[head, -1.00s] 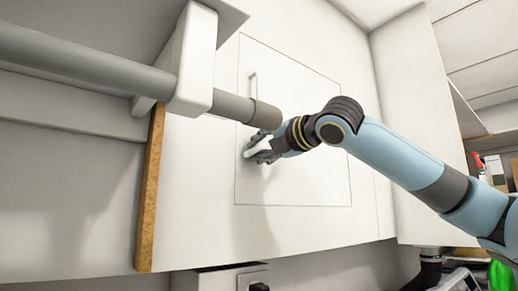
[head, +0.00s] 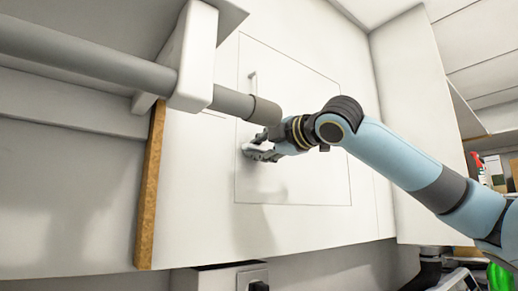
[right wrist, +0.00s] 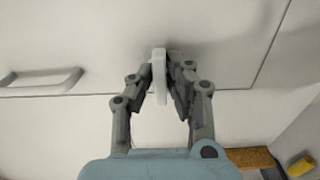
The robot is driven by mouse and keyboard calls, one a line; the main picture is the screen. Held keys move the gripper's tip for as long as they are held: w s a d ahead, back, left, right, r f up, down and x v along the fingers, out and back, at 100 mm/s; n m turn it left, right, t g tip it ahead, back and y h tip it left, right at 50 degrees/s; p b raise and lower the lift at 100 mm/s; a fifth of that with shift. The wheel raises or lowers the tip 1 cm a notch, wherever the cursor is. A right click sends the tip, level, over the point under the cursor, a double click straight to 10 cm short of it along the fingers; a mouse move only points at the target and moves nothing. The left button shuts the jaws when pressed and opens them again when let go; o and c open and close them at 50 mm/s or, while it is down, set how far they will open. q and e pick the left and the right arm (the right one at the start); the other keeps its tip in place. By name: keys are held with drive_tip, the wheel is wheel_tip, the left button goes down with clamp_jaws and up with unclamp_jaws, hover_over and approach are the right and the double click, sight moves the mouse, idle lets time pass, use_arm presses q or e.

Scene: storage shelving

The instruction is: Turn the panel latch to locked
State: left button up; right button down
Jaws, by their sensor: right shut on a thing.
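The panel (head: 310,180) is a pale square outlined on the cabinet front, with a slim handle (head: 253,82) near its upper left. My right gripper (head: 262,153) is at the panel's left part, below that handle. In the right wrist view, the latch (right wrist: 159,68) is a small white bar standing out from the panel. The fingers of my right gripper (right wrist: 162,88) are shut on it, one on each side. In the head view the fingers largely hide the latch, so its exact angle is hard to read. My left gripper is out of view.
A thick grey rail (head: 90,63) in a white bracket (head: 195,60) crosses the upper left, its end close to my right wrist. Shelves with small items are at far right.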

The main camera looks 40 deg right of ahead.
idle(0.4)
drive_tip(key=c, duration=1.3)
unclamp_jaws()
drive_tip(key=shift+c, duration=0.2)
